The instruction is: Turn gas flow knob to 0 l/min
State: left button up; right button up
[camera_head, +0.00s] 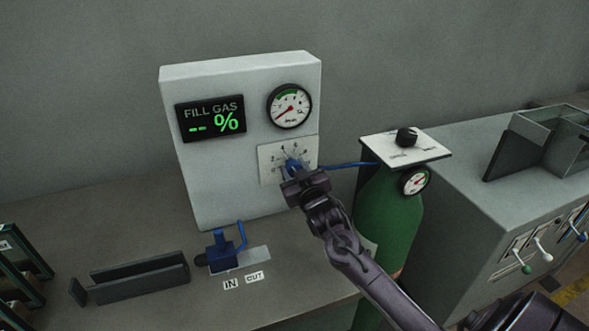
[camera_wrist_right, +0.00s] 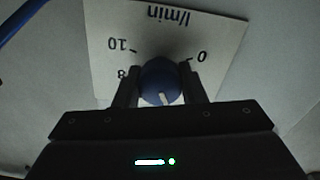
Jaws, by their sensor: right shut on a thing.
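The gas flow knob (camera_wrist_right: 158,80) is a blue round knob on a white dial plate (camera_wrist_right: 186,25) marked l/min. My right gripper (camera_wrist_right: 160,88) is shut on the knob, one finger on each side. In the right wrist view the dial shows upside down, with 0 at the upper right and 10 and 8 at the left. The knob's white mark points toward the gripper body, away from the 0 and 10 end; the number there is hidden. In the head view my right gripper (camera_head: 297,176) covers most of the knob. My left gripper is not in view.
The dial plate is on a white panel (camera_head: 225,185) with a FILL GAS display (camera_head: 210,119) and a round gauge (camera_head: 289,106). A green gas cylinder (camera_head: 385,215) stands right of the panel.

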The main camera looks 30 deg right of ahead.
jog(key=n+p, duration=0.1)
jog(key=n, duration=0.3)
jog(key=n+p, duration=0.1)
jog(key=n, duration=0.7)
jog(key=shift+r, duration=0.1)
jog(key=n+p, duration=0.1)
jog(key=n, duration=0.3)
jog(key=shift+n, duration=0.3)
dwell(0.3)
jog(key=o, duration=1)
jog(key=shift+s, duration=0.1)
